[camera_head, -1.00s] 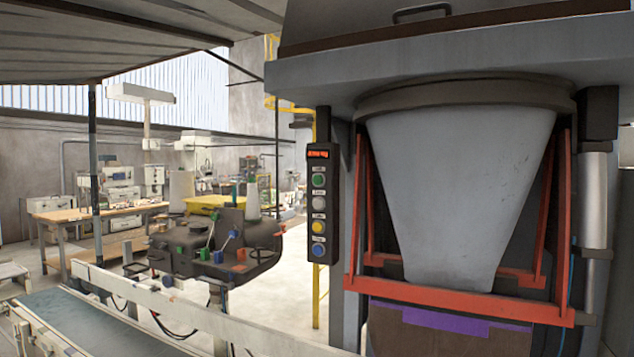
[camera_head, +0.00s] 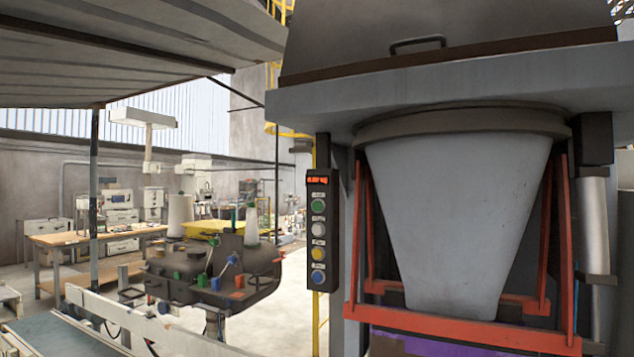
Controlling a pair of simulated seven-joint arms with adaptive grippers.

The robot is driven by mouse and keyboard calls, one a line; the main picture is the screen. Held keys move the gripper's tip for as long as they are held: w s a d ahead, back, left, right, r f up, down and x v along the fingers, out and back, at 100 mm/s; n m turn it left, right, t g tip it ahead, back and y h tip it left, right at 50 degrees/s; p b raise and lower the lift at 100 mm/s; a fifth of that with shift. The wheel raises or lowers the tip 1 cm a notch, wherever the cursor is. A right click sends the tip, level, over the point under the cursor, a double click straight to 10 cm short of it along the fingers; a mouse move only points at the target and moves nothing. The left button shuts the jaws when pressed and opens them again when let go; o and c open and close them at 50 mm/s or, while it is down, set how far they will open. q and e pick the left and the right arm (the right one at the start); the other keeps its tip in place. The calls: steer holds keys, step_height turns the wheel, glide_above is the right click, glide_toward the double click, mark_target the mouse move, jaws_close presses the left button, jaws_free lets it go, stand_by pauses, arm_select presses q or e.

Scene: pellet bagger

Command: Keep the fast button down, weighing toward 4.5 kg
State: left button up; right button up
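A narrow dark control panel (camera_head: 321,231) hangs on the left of the bagger. It has a red lit readout (camera_head: 317,180) at the top, too small to read surely. Below it are a green button (camera_head: 318,207), a white button (camera_head: 318,229), a yellow button (camera_head: 318,254) and a blue button (camera_head: 318,277). Their labels are too small to read, so I cannot tell which is the fast one. Nothing touches the buttons. The grey hopper spout (camera_head: 455,210) hangs inside a red frame (camera_head: 460,327). Neither of my grippers is in view.
A brown bag top with a purple strip (camera_head: 420,345) shows under the red frame. A conveyor (camera_head: 50,335) with a white rail runs at lower left. A dark machine (camera_head: 215,268) and a wooden workbench (camera_head: 75,240) stand behind it.

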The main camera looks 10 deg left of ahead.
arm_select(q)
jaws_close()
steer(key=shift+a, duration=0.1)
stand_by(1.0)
